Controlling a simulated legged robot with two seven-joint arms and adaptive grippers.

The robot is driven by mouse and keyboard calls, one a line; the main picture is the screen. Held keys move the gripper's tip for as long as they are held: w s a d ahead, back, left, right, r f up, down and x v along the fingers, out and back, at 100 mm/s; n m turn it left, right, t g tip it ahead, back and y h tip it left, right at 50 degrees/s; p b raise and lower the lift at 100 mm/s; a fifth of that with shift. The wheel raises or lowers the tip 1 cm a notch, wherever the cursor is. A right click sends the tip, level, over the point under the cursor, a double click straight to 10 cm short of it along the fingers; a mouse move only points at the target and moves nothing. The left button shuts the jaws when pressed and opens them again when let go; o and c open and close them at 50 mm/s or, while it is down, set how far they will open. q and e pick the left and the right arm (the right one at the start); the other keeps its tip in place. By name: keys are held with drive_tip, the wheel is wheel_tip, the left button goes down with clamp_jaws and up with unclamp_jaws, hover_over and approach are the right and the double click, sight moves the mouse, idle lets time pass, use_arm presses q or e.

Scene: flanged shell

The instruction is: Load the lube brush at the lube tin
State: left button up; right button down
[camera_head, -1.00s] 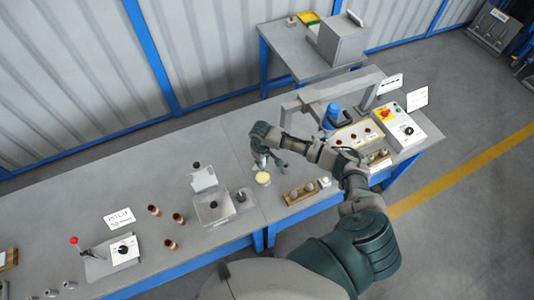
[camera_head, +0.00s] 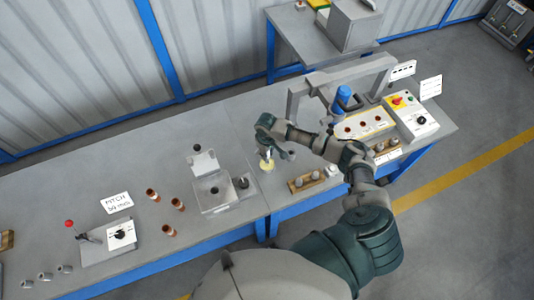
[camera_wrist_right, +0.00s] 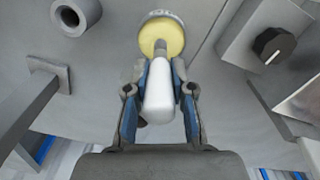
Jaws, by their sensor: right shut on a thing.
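My right gripper (camera_wrist_right: 158,88) is shut on the white handle of the lube brush (camera_wrist_right: 158,104). The brush's grey end points at the lube tin (camera_wrist_right: 147,41), a round tin with pale yellow lube. In the right wrist view the brush end overlaps the yellow surface; I cannot tell whether it touches. In the head view my right gripper (camera_head: 277,153) is right by the tin (camera_head: 267,165), and the brush is mostly hidden there. My left gripper is not in view.
A grey fixture (camera_head: 216,192) with a black knob stands left of the tin. A wooden rack (camera_head: 313,181) of grey parts is to its right, with a press frame (camera_head: 292,98) behind. A grey ring (camera_wrist_right: 75,15) is near the tin.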

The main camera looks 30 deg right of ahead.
drive_tip(key=shift+f, duration=0.4)
idle(0.8)
drive_tip(key=shift+s+f+p, duration=0.1)
drive_tip(key=shift+p, duration=0.2)
idle(1.8)
wheel_tip(320, 180, up, 5)
drive_tip(key=p, duration=0.5)
drive_tip(key=shift+p, duration=0.3)
drive_tip(key=shift+r, duration=1.05)
